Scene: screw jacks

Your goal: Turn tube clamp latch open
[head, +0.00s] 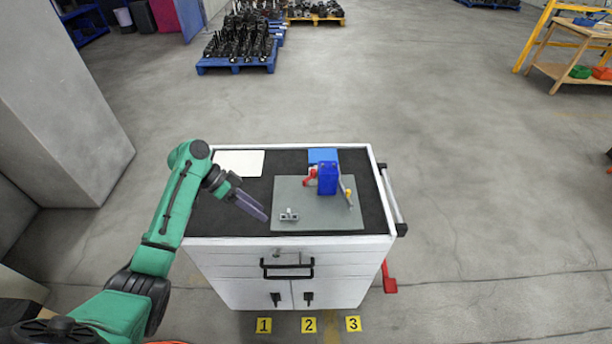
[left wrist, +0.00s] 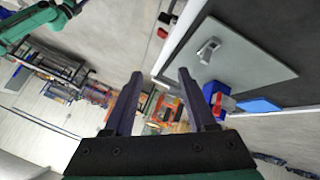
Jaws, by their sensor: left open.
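A small grey metal piece (head: 289,215), which looks like the tube clamp, stands on the front left of a grey plate (head: 320,220) on the cart. It also shows in the left wrist view (left wrist: 207,50); its latch is too small to make out. My left gripper (head: 264,215) is a little to the left of the clamp, pointing toward it and apart from it. In the left wrist view its two fingers (left wrist: 160,75) are spread with nothing between them. My right gripper is not seen.
A blue block-like device (head: 327,178) with a red part and a yellow-tipped rod stands on the plate behind the clamp. A blue pad (head: 322,154) and a white sheet (head: 238,163) lie at the back. The black mat (head: 215,215) is otherwise bare.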

